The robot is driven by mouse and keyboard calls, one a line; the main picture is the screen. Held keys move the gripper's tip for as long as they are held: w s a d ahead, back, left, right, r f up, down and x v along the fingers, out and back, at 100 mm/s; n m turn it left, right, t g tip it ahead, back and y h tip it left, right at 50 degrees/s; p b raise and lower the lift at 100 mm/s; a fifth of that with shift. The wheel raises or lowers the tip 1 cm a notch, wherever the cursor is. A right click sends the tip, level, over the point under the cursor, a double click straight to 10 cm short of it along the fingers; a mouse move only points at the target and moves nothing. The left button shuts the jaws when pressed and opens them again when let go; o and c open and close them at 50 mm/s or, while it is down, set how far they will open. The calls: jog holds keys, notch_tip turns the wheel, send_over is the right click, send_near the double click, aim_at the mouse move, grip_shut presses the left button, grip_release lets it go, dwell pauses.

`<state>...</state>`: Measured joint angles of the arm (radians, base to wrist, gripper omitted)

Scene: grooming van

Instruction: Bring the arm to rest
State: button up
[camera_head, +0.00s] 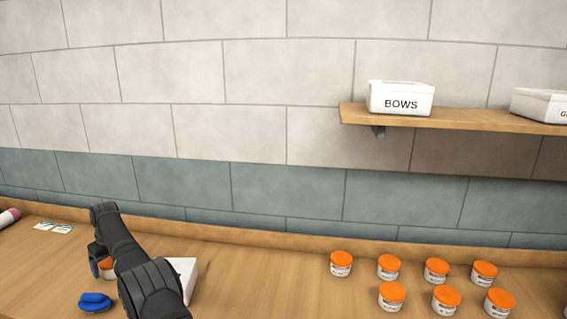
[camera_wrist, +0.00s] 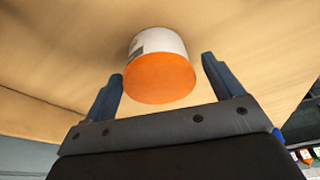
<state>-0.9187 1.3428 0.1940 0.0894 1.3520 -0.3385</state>
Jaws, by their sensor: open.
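My arm reaches over the left part of the wooden counter in the head view, and my gripper (camera_head: 98,262) is low near the counter, partly hidden by the arm. In the wrist view my gripper (camera_wrist: 162,70) is open. A white jar with an orange lid (camera_wrist: 160,75) stands between and just beyond its two fingers, with a gap visible on each side. The same jar (camera_head: 107,264) shows only in part behind the arm in the head view.
A blue object (camera_head: 95,301) and a white box (camera_head: 186,272), partly hidden, flank my arm. Several orange-lidded jars (camera_head: 391,292) stand to the right. Cards (camera_head: 53,227) lie far left. A shelf (camera_head: 460,120) holds a "BOWS" bin (camera_head: 401,98). The middle counter is clear.

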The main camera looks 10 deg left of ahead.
jog(key=shift+r, duration=1.5)
